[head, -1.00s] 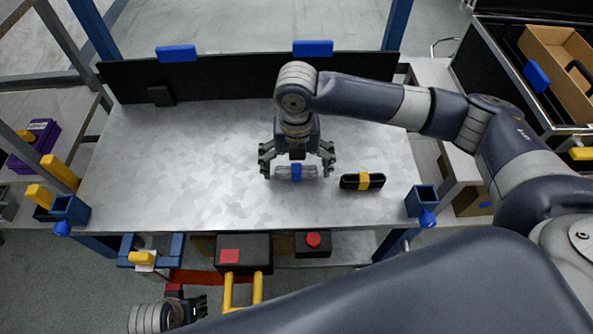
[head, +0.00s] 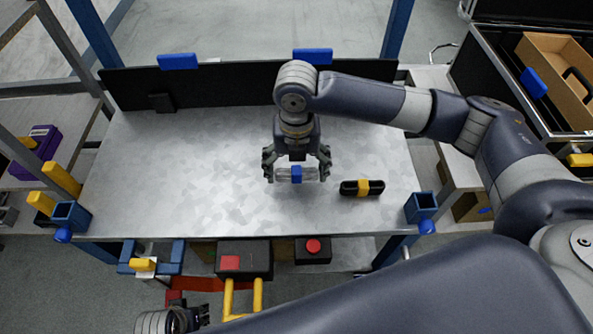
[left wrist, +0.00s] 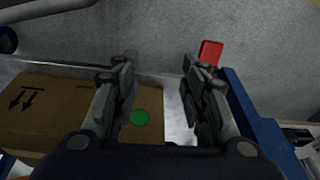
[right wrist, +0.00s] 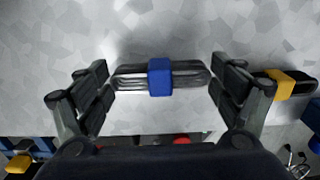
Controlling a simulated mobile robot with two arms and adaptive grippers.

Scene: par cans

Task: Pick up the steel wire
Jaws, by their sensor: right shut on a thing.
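The steel wire is a silver coiled bundle with a blue band (head: 297,173). It lies lengthwise between the fingers of my right gripper (head: 296,176) over the metal table. In the right wrist view the wire (right wrist: 188,81) spans the gap, its ends at the finger pads, so my right gripper (right wrist: 160,85) is shut on it. Whether the wire touches the tabletop I cannot tell. My left gripper (head: 200,317) is low at the bottom left, below the table front. In the left wrist view its fingers (left wrist: 160,100) are apart with nothing held.
A black bundle with a yellow band (head: 362,187) lies on the table (head: 180,190) just right of my right gripper. A black back panel (head: 230,85) closes the table's far edge. The table's left half is clear. A cardboard box (left wrist: 60,115) shows beneath my left gripper.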

